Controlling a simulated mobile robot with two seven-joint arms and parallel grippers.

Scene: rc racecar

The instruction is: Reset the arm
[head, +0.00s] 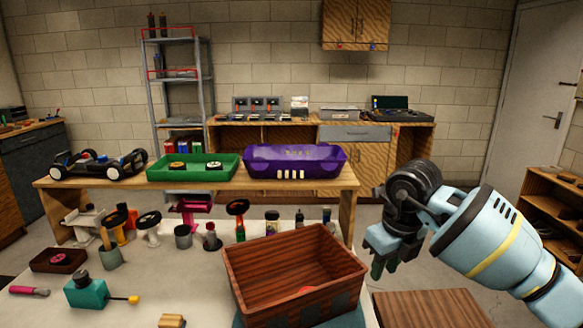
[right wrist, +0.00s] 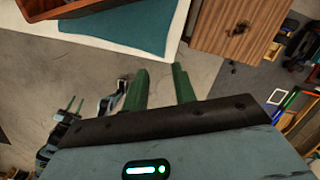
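My right gripper (head: 378,266) is at the right of the head view, beside the wooden box and apart from it, pointing down. In the right wrist view its two green fingers (right wrist: 160,88) stand apart with bare floor between them, so it is open and empty. My blue right arm (head: 490,240) comes in from the lower right. My left gripper does not show in the head view.
A brown wooden box (head: 260,275) stands on the white table (head: 200,280). A shelf holds an RC car chassis (head: 98,163), a green tray (head: 158,175) and a purple tray (head: 300,168). Tools and jars crowd the table's left.

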